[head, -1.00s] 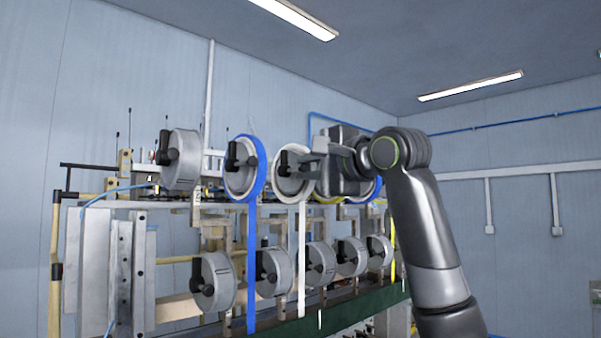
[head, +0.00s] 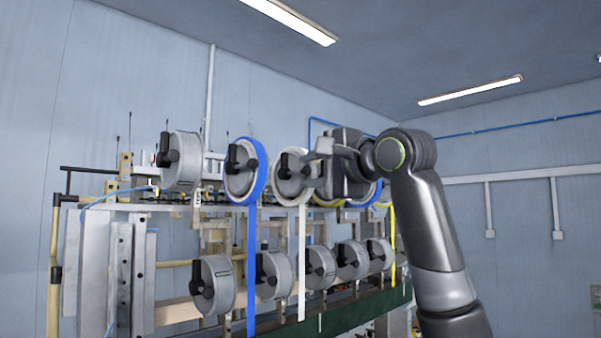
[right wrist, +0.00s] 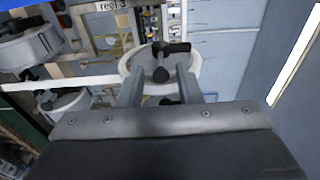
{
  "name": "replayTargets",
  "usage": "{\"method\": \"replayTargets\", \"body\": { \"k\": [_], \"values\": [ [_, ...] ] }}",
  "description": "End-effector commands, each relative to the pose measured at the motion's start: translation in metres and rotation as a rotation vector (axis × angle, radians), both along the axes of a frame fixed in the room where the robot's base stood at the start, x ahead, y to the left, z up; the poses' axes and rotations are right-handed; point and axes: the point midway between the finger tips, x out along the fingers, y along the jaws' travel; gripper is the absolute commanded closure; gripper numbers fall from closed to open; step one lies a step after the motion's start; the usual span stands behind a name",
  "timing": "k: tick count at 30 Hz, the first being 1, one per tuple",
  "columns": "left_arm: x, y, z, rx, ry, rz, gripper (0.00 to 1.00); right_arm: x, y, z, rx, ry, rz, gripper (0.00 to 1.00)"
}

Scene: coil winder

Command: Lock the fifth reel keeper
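The white-rimmed reel (head: 293,196) in the upper row carries a black keeper (head: 285,166) on its face. In the right wrist view this keeper (right wrist: 161,60) shows a central post with an arm pointing right. My right gripper (head: 318,166) is in front of this reel's right side. In the right wrist view its two fingers (right wrist: 158,82) are apart, with nothing clearly held between them. I cannot tell whether a finger touches the keeper. My left gripper is out of view.
A grey reel (head: 184,163) and a blue-rimmed reel (head: 262,172) stand left in the upper row. Several grey reels (head: 219,284) form the lower row. Blue and white tapes hang down. A "reel 3" label (right wrist: 112,5) shows in the right wrist view.

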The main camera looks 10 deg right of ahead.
Motion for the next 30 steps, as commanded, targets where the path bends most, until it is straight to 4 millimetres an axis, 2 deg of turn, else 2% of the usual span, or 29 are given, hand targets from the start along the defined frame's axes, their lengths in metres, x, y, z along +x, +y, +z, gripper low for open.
{"method": "replayTargets", "body": {
  "k": [5, 30],
  "values": [
    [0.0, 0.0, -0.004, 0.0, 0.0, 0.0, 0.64, -0.004, -0.001, -0.001, 0.001, -0.003, -0.001, 0.68],
    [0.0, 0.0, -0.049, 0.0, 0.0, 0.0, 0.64, -0.066, -0.021, -0.001, 0.001, -0.002, -0.001, 0.68]
  ]
}}
